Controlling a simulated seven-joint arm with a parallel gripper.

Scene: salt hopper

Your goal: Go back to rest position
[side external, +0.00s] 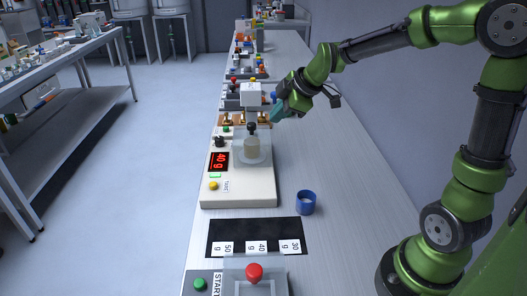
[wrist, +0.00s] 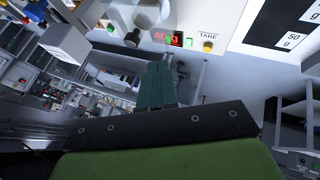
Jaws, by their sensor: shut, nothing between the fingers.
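My gripper (side external: 281,108) is in the air above the far part of the bench, just beyond and to the right of the scale, at the end of my green arm. In the wrist view its teal fingers (wrist: 157,82) are together and empty. The white scale (side external: 238,190) shows a red "40 g" reading. A clear container with pale contents and a black knob (side external: 252,150) stands on the scale. The scale's display also shows in the wrist view (wrist: 167,37), along with its yellow button and TARE label.
A blue cup (side external: 306,202) stands right of the scale. A black mat (side external: 225,235) with 50, 40 and 30 g labels lies in front, then a box with a red knob (side external: 254,272) and green button. Several devices line the bench behind. The bench's right side is clear.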

